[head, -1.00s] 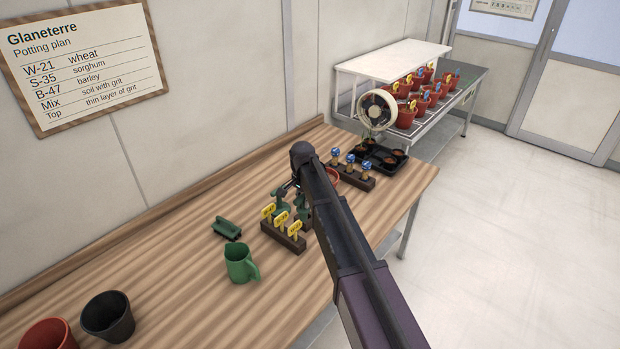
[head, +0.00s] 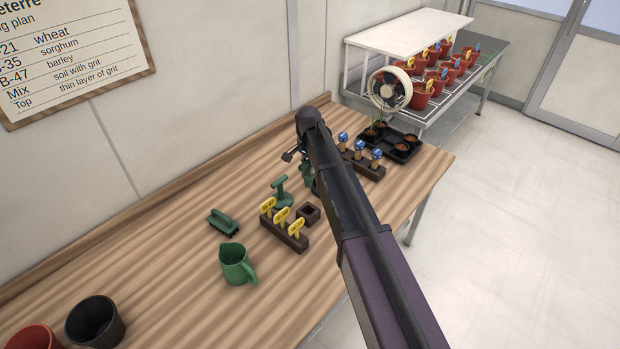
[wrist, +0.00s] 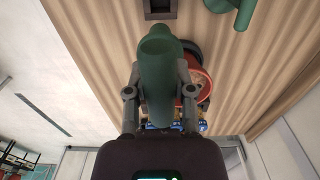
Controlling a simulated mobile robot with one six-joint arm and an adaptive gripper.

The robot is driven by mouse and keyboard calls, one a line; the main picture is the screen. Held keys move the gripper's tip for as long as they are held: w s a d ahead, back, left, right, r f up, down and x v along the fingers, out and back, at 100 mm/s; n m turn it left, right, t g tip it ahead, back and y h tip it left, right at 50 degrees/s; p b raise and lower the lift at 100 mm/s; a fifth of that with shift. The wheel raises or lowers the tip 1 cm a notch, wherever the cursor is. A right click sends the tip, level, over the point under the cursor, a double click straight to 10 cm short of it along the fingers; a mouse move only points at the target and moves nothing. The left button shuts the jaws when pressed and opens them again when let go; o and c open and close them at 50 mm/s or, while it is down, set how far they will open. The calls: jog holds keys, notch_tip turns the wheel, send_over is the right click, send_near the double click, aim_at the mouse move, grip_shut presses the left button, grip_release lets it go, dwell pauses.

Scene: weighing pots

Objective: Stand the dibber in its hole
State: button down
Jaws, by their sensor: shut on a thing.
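My gripper (wrist: 160,92) is shut on the green dibber (wrist: 158,68), with a finger on each side of it. In the head view my gripper (head: 303,157) is above the bench, and part of the dibber (head: 307,178) shows beneath it, half hidden by my arm. A small dark square block (head: 308,212) with a square hole in its top stands on the bench, nearer than the gripper. It also shows at the top edge of the wrist view (wrist: 160,10), apart from the dibber. The hole looks empty.
A green T-handled tool (head: 281,191) stands left of the block. A rack with yellow labels (head: 284,234), a green jug (head: 237,264) and a green brush (head: 223,222) are nearer. Blue-topped pieces (head: 360,154) stand beyond. A red pot (wrist: 203,82) is beside the dibber in the wrist view.

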aim_at(308, 186)
dwell(0.4)
jog(key=shift+a+f, duration=0.1)
jog(key=shift+f, duration=0.05)
notch_tip(308, 186, down, 6)
jog(key=b, duration=0.6)
jog(key=shift+s+f+b, duration=0.1)
jog(key=shift+f+b, duration=0.25)
jog(key=shift+b, duration=0.15)
jog(key=shift+f, duration=0.2)
jog(key=shift+f+b, duration=2.25)
jog(key=shift+b, duration=0.25)
jog(key=shift+f+b, duration=2.55)
jog(key=shift+c, duration=2)
grip_release()
